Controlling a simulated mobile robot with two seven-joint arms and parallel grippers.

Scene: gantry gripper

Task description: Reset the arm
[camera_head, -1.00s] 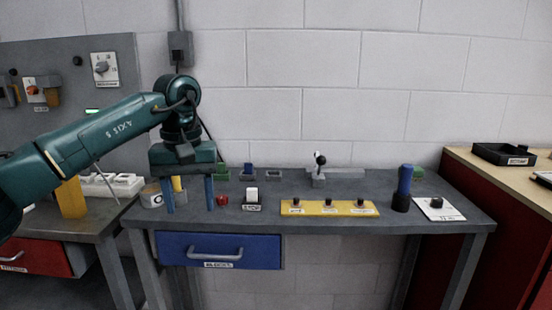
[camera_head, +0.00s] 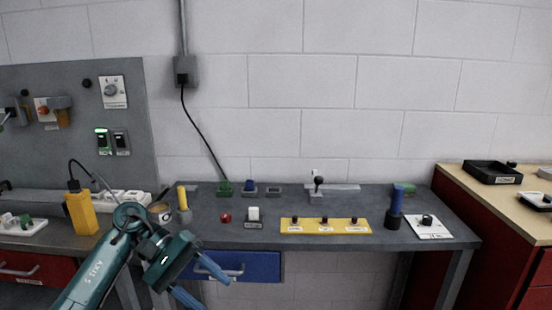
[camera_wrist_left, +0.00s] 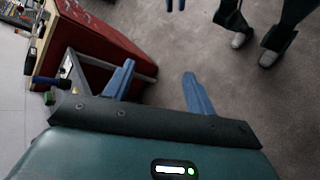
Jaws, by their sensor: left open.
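My left arm is teal and comes in from the lower left in the head view. My left gripper (camera_head: 210,290) hangs low in front of the blue drawer (camera_head: 262,264), its two blue fingers spread and nothing between them. In the left wrist view the same gripper (camera_wrist_left: 158,71) is open and empty, pointing over the grey floor (camera_wrist_left: 165,50). Two small blue tips at the top edge of that view look like my right gripper (camera_wrist_left: 175,5); whether it is open is unclear.
The grey workbench (camera_head: 340,210) carries a yellow button panel (camera_head: 325,226), a red button (camera_head: 226,217), a small lever (camera_head: 319,184) and a blue-handled upright (camera_head: 396,203). A red cabinet (camera_head: 500,230) stands right. Dark leg-like shapes (camera_wrist_left: 275,40) stand on the floor.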

